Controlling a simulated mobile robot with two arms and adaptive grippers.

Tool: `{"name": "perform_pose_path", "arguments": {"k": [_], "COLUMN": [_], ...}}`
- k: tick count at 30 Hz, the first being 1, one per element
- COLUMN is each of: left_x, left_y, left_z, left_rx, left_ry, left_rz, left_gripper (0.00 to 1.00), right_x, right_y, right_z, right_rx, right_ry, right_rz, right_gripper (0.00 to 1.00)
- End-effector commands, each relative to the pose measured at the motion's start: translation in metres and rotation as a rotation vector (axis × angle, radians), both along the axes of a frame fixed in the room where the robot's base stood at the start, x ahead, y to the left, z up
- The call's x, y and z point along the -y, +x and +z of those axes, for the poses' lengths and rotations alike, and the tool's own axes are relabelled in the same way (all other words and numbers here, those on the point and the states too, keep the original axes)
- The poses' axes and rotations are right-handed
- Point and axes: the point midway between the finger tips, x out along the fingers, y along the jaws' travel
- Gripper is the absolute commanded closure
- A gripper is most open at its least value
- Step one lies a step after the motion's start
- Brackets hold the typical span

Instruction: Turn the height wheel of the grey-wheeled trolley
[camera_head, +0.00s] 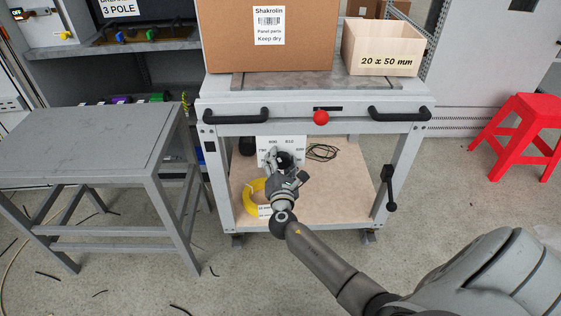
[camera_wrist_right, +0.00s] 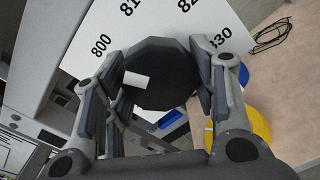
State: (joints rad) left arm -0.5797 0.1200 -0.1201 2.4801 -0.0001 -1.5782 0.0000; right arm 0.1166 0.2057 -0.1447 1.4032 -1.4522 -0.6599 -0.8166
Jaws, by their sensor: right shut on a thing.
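The trolley (camera_head: 408,150) stands in the middle of the head view, on grey castors (camera_head: 368,237). Its height wheel is a dark round knob with a white mark; it fills the middle of the right wrist view (camera_wrist_right: 165,88). A white scale plate (camera_head: 268,142) with numbers around 800 sits behind the wheel. My right gripper (camera_wrist_right: 157,72) is shut on the wheel, with fingers on both its sides. In the head view the right gripper (camera_head: 283,163) mostly hides the wheel. My left gripper is not in view.
A cardboard box (camera_head: 290,50) and a smaller box (camera_head: 384,45) stand on the trolley top. A red knob (camera_head: 321,117) sits between two black handles. A yellow coil (camera_head: 254,200) lies on the lower shelf. A grey table (camera_head: 85,140) is left, a red stool (camera_head: 520,125) right.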

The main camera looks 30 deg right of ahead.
Motion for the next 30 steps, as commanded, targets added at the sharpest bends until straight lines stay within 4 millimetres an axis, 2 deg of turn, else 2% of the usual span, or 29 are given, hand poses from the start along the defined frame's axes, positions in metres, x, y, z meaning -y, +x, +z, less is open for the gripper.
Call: {"name": "perform_pose_path", "arguments": {"k": [3,4,8,20,25,30], "left_x": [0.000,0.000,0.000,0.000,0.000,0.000], "left_y": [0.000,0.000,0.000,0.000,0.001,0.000], "left_z": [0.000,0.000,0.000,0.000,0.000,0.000], "left_rx": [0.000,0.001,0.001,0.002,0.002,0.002], "left_ry": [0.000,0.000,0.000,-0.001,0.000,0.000], "left_rz": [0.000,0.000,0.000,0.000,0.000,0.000], "left_gripper": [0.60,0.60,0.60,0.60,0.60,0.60], "right_x": [-0.001,-0.001,-0.001,-0.002,-0.014,-0.034], "right_y": [0.000,0.000,0.000,-0.003,-0.022,-0.055], "right_z": [-0.001,-0.001,-0.001,-0.001,-0.001,-0.002], "right_rx": [0.000,0.000,0.000,-0.001,-0.001,-0.002], "right_ry": [0.001,0.001,0.001,0.002,0.004,0.004], "right_rz": [0.002,0.002,0.002,0.001,0.002,0.003], "right_gripper": [0.71,0.45,0.28,0.27,0.27,0.27]}}
